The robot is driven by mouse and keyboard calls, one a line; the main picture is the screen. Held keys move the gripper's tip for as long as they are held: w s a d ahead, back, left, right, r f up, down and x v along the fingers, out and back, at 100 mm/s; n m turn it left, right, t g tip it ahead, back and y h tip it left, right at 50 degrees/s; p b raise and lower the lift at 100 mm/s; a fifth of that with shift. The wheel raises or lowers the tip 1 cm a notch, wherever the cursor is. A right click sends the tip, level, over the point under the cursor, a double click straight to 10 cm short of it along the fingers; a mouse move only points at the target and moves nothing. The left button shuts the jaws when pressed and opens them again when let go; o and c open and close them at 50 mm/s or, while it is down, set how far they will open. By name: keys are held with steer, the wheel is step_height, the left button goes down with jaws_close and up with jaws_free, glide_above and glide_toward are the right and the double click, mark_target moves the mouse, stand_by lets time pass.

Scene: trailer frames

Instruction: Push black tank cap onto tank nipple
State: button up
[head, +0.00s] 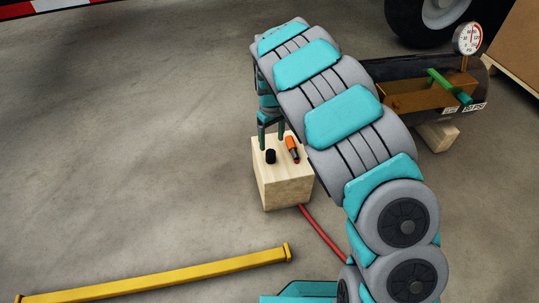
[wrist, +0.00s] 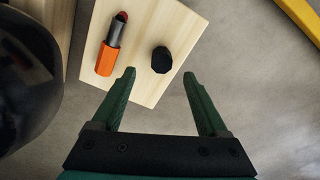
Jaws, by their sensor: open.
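The black cap (head: 271,156) sits on top of a pale wooden block (head: 287,192). In the wrist view the cap (wrist: 161,59) lies ahead of and between the fingertips, apart from them. My gripper (wrist: 158,78) is open and empty, with dark green fingers; in the head view my gripper (head: 270,142) hangs at the block's far side, close to the cap. The dark tank (head: 415,122) lies at the right, partly hidden by my arm. It bears a gauge (head: 467,38) and a green lever (head: 450,86). I cannot make out the tank nipple.
An orange and grey tool (wrist: 107,56) with a red tip lies beside the cap on the block. A red hose (head: 324,234) runs from near the block. A yellow bar (head: 160,279) lies on the floor in front. Wooden chocks (head: 438,136) support the tank. The floor at left is clear.

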mark_target(271, 152)
steer(key=shift+f, duration=1.3)
step_height(271, 152, down, 5)
steer(key=shift+a+f+b, duration=0.1)
steer(key=shift+a+b, duration=0.05)
steer(key=shift+b, duration=0.5)
steer(key=shift+c, duration=0.4)
jaws_close()
